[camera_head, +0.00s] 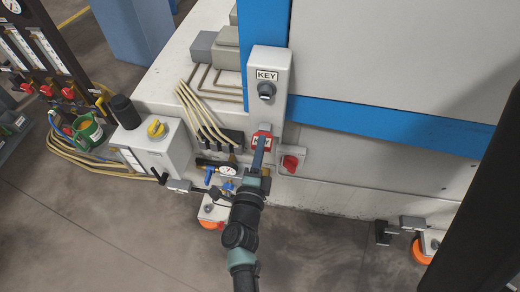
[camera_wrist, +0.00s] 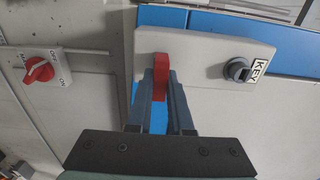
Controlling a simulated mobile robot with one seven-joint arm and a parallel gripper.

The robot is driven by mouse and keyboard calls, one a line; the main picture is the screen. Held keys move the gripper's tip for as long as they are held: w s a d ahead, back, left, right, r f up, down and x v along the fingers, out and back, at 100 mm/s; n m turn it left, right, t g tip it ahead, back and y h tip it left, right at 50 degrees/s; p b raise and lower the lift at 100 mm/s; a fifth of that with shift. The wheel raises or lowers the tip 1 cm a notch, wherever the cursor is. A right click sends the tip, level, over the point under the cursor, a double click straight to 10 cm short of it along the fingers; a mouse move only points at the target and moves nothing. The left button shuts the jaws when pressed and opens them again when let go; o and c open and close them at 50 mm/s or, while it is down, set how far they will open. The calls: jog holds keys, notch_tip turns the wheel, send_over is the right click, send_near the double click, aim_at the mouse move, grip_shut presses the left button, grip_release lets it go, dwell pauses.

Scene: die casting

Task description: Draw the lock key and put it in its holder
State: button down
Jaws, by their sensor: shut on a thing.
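My gripper (camera_head: 259,160) is at the lower part of a pale upright box (camera_head: 279,115). In the wrist view its two fingers (camera_wrist: 162,95) are closed on a red key (camera_wrist: 161,72), which also shows in the head view (camera_head: 262,139). The red part sits against the box front; I cannot tell whether it is still seated in a lock. A dark round holder (camera_head: 266,90) with a KEY label is higher on the same box. It also shows in the wrist view (camera_wrist: 238,69), right of the key, and appears empty.
A red rotary switch (camera_head: 290,162) is right of the gripper. Hoses (camera_head: 200,115), a blue-handled valve (camera_head: 210,173) and a gauge (camera_head: 228,170) are close on the left.

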jog(key=c, duration=0.7)
grip_release()
jog(key=shift+w, duration=0.1)
jog(key=shift+c, duration=0.2)
jog(key=s+a, duration=0.2)
jog(key=s, duration=1)
jog(key=shift+s+a+b, duration=0.25)
jog(key=shift+s+b, duration=0.15)
